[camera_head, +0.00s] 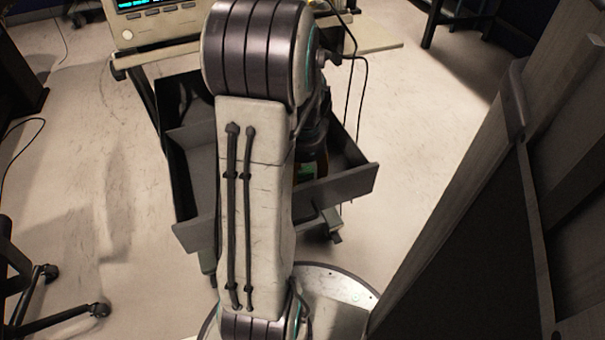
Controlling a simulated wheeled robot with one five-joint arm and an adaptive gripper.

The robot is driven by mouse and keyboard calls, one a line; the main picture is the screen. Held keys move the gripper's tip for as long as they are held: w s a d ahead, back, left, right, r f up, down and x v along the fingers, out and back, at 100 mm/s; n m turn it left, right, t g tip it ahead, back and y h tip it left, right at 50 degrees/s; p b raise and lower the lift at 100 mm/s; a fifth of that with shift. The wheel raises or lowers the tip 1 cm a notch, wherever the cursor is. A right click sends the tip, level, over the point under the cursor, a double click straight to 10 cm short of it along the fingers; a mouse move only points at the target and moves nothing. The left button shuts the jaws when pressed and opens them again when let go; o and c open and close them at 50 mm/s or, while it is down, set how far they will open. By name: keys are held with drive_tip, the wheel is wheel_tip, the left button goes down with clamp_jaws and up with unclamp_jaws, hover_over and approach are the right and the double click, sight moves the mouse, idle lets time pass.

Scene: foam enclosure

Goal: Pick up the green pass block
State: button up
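My arm stands upright in the middle of the head camera view and hides much of what is behind it. A small green patch (307,170), which may be the green pass block, shows just right of the arm inside the open grey drawer (340,187). Dark orange shows around it. My gripper (312,143) is a dark shape behind the arm, at or just above the green patch. Its fingers are mostly hidden. I cannot tell whether they are open, shut or touching the green thing.
The drawer belongs to a cart with an instrument (150,22) on top and a shelf (375,40) at right. A tall grey cabinet or door (490,200) stands close on the right. A black wheeled chair base (50,300) is at lower left. Floor between is clear.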

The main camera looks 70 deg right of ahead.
drive_tip(key=c, duration=0.9)
drive_tip(key=shift+o, duration=0.2)
